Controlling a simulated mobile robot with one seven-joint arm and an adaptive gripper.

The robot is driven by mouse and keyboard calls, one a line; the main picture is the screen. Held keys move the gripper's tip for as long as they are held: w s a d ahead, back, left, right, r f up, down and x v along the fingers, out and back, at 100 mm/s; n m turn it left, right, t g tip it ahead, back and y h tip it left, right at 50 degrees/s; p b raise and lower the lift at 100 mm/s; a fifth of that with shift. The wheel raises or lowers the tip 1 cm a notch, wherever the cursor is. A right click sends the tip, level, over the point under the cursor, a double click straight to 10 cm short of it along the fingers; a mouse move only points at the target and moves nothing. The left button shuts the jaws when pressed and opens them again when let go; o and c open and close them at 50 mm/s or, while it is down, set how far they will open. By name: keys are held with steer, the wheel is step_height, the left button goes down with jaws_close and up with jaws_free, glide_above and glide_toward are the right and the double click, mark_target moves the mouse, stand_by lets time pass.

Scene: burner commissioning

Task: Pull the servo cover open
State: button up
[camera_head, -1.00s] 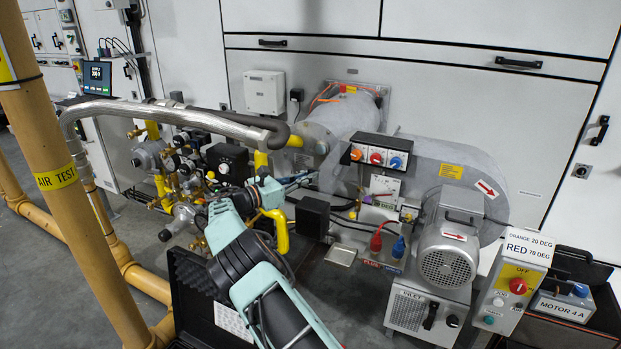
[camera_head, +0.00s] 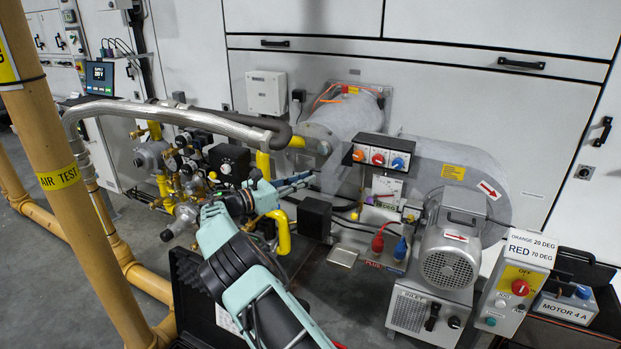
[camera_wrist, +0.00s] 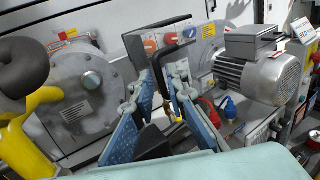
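My gripper (camera_head: 300,184) reaches right from the wrist, in front of the burner. In the wrist view its two blue-padded fingers (camera_wrist: 167,100) stand apart, with a gap between them. A dark L-shaped bar (camera_wrist: 178,51) shows at the far end of that gap; I cannot tell whether the fingers touch it. A black box (camera_head: 314,217) sits below and right of my fingers in the head view. Another black box with a dial (camera_head: 228,162) stands behind my wrist on the left. No label shows which part is the servo cover.
A panel with orange, red and blue knobs (camera_head: 383,154) is beyond my fingers. The grey motor (camera_head: 449,256) stands at right. A yellow pipe (camera_head: 281,230) rises close to my wrist. The flexible metal hose (camera_head: 170,117) and yellow post (camera_head: 60,190) are at left.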

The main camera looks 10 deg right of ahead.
steer(key=v, duration=0.9)
steer(key=shift+a, duration=0.15)
steer(key=shift+s, duration=0.1)
